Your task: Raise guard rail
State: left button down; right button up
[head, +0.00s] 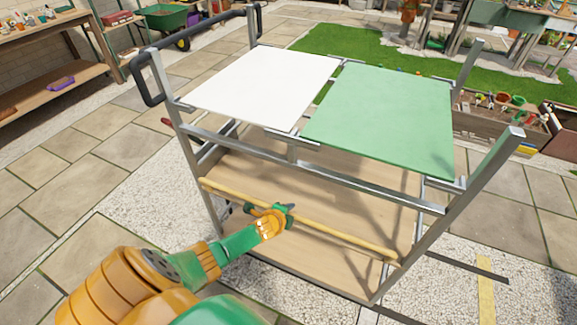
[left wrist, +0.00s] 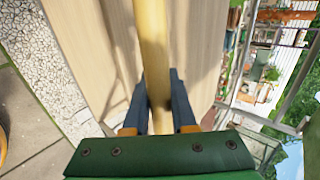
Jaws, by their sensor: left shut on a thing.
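The guard rail (head: 335,236) is a long wooden bar across the near side of a grey metal cart, in front of its wooden lower shelf. Its left end is higher in the picture than its right end. My left gripper (head: 284,212) is shut on the rail, left of its middle. In the left wrist view the rail (left wrist: 153,50) runs between the two dark fingers of the left gripper (left wrist: 160,88). My right gripper is not in view.
The cart's top carries a white panel (head: 262,85) and a green panel (head: 385,118). A metal crossbar (head: 315,168) runs above the rail, between corner posts (head: 480,185). A dark handle (head: 150,85) is at the left. Paving and gravel surround the cart.

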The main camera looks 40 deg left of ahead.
pick_arm(q)
jog(key=shift+f, duration=0.15)
jog(key=c, duration=0.9)
grip_release()
jog(key=shift+d, duration=0.1)
jog(key=shift+o, duration=0.7)
jog(key=shift+w+f, duration=0.1)
jog(key=shift+w, duration=0.1)
jog(key=p+v, duration=0.4)
jog(key=v, duration=0.3)
